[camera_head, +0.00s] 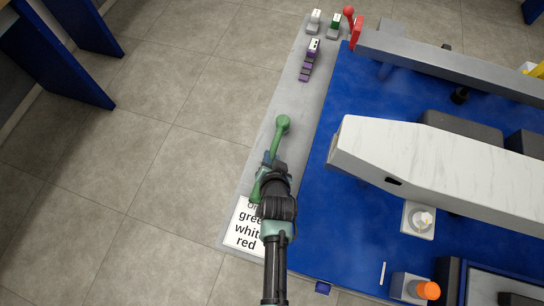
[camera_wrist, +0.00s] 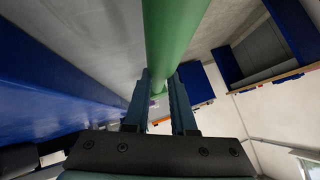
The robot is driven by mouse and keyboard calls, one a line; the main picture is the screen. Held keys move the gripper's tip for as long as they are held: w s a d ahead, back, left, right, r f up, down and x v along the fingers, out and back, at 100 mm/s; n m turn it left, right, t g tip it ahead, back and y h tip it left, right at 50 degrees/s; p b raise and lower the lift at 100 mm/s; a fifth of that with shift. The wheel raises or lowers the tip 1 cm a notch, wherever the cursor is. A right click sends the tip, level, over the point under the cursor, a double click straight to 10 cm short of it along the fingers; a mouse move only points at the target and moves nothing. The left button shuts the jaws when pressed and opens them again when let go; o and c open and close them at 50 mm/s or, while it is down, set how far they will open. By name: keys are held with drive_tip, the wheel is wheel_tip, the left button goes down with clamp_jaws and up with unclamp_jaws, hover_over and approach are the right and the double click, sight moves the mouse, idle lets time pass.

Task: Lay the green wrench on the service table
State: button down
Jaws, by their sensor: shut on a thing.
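The green wrench (camera_head: 281,126) is in my gripper (camera_head: 268,163). Its rounded end points up and right in the head view, and a green part also shows below the jaws at the left. In the wrist view the green shaft (camera_wrist: 173,35) runs between the two fingers of my gripper (camera_wrist: 160,88), which are shut on it. The wrench appears over a narrow grey surface (camera_head: 265,125) beside a wide blue surface (camera_head: 325,215). I cannot tell from the frames which of these is the service table, nor whether the wrench touches it.
A white card (camera_head: 243,229) reading partly "green, white, red" lies at the grey surface's near end. A purple piece (camera_head: 308,62) and small grey and green-topped blocks (camera_head: 334,26) stand at its far end. A long white beam (camera_head: 440,155) lies over the blue surface. Tiled floor is clear at left.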

drive_tip(key=shift+w+f+b, duration=0.1)
drive_tip(key=shift+f+b, duration=0.4)
drive_tip(key=c, duration=0.7)
unclamp_jaws()
drive_tip(key=shift+o, duration=0.2)
drive_tip(key=shift+s+f, duration=0.2)
drive_tip(key=p+v, duration=0.1)
drive_tip(key=v, duration=1.2)
drive_tip(key=shift+p, duration=0.4)
drive_tip(key=shift+w+r, duration=0.1)
